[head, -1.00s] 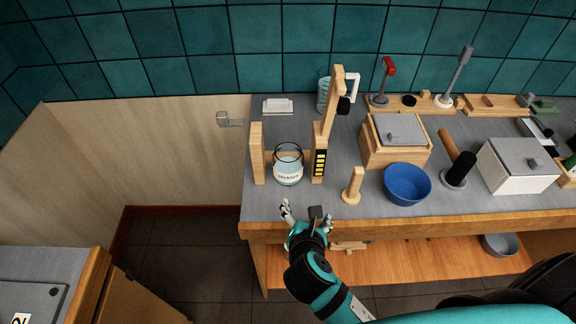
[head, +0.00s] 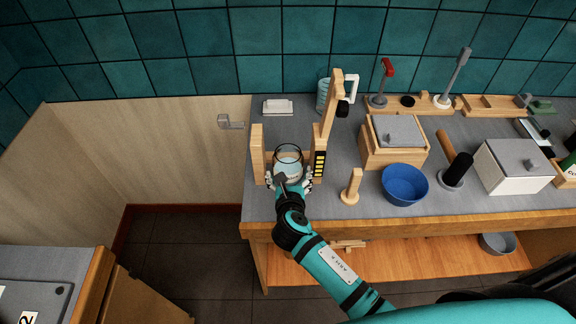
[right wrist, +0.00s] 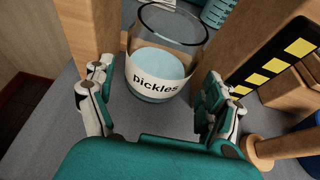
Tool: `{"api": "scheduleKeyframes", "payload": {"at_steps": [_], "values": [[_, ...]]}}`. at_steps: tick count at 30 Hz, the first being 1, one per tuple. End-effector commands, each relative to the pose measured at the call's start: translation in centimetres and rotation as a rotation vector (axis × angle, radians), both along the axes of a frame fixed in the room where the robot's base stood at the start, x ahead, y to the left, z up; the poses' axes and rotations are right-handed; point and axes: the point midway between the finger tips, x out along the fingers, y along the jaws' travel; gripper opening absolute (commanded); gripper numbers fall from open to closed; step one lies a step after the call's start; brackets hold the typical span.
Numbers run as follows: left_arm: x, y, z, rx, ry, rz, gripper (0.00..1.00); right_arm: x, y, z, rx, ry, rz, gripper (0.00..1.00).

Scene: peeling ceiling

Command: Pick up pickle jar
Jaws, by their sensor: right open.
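The pickle jar (head: 288,164) is a clear glass jar with a dark rim and a white "Pickles" label. It stands upright on the grey counter, between two wooden posts. In the right wrist view the jar (right wrist: 158,75) is just ahead, its label facing the camera. My right gripper (head: 289,183) is at the near side of the jar, its fingers spread to the left and right. In the right wrist view the open gripper (right wrist: 157,105) has one finger on each side of the jar's lower front, with gaps visible. My left gripper is not in view.
A wooden post (head: 257,154) stands left of the jar; a taller one with a yellow-black strip (head: 320,163) stands right. A wooden peg (head: 352,187) and a blue bowl (head: 405,185) are further right. A white dish (head: 278,107) lies behind. The counter's front edge (head: 400,225) is below.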

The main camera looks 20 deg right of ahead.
Motion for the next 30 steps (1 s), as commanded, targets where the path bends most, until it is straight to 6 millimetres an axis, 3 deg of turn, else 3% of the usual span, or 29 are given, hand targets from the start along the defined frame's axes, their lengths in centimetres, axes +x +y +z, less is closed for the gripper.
{"api": "scheduleKeyframes", "payload": {"at_steps": [12,21,30], "values": [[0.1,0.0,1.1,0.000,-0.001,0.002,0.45,4.5,-1.1,-1.4,0.000,0.000,-0.001,0.86],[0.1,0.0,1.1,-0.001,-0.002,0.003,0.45,5.0,-1.3,-1.7,0.002,0.000,-0.001,0.86],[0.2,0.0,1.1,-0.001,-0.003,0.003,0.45,5.0,-1.3,-1.7,0.001,0.001,0.000,0.48]]}}
